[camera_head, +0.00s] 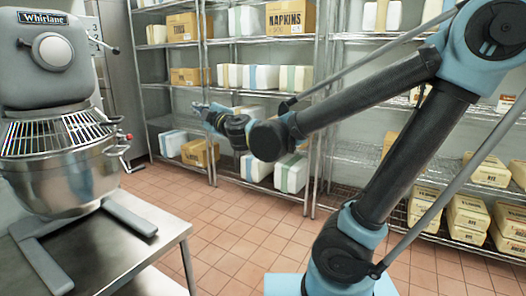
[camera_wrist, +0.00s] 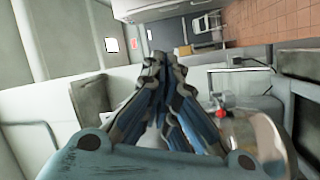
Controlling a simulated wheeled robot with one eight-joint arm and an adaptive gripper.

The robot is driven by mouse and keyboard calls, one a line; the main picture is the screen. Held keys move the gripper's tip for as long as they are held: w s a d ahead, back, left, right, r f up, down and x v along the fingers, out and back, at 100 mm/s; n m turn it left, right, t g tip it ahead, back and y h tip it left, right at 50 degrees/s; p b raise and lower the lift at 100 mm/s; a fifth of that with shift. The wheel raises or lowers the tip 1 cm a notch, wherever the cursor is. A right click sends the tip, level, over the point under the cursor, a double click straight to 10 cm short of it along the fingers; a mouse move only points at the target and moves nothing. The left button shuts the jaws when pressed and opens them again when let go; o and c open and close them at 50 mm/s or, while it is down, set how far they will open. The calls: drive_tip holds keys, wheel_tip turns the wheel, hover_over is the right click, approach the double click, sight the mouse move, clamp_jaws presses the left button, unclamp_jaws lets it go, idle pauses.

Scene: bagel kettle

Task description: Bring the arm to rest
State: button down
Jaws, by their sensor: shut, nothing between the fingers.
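My gripper (camera_head: 203,108) is at the end of my arm, raised in the air in front of the wire shelves and pointing left toward the mixer. It is apart from everything around it in the head view. In the wrist view my gripper (camera_wrist: 160,62) shows its two blue-grey fingers brought together at the tips, with nothing between them. My arm (camera_head: 350,110) is bent, with its elbow high at the upper right.
A large Whirlane mixer (camera_head: 50,60) with a steel bowl stands on a metal table (camera_head: 165,235) at the left. Wire shelves (camera_head: 235,40) with boxes and packages line the back and right. The tiled floor (camera_head: 235,225) between is clear. The wrist view shows tilted walls and counters.

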drive_tip(key=w+d+f+m+t+h, duration=0.15)
drive_tip(key=w+d+m+h, duration=0.3)
drive_tip(key=d, duration=0.55)
drive_tip(key=w+d+f+m+t+h, duration=0.1)
drive_tip(key=w+d+f+m+h, duration=0.3)
drive_tip(key=d, duration=0.6)
drive_tip(key=s+d+f+m+g+h, duration=0.1)
drive_tip(key=d+f+m+g+h, duration=0.2)
drive_tip(key=d, duration=0.5)
drive_tip(key=s+d+f+m+g+h, duration=0.1)
drive_tip(key=s+d+f+m+h, duration=0.15)
drive_tip(key=d+f+h, duration=0.4)
drive_tip(key=s+d+f+m+g+y, duration=0.1)
drive_tip(key=s+d+f+m+g, duration=0.45)
drive_tip(key=s+d+f, duration=0.35)
drive_tip(key=s+a+f+m+g+y, duration=0.1)
drive_tip(key=s+f+g+y, duration=0.3)
drive_tip(key=s+f, duration=0.3)
drive_tip(key=s+g, duration=0.1)
drive_tip(key=s, duration=0.4)
drive_tip(key=shift+s+a+f, duration=0.2)
drive_tip(key=shift+s+a, duration=0.05)
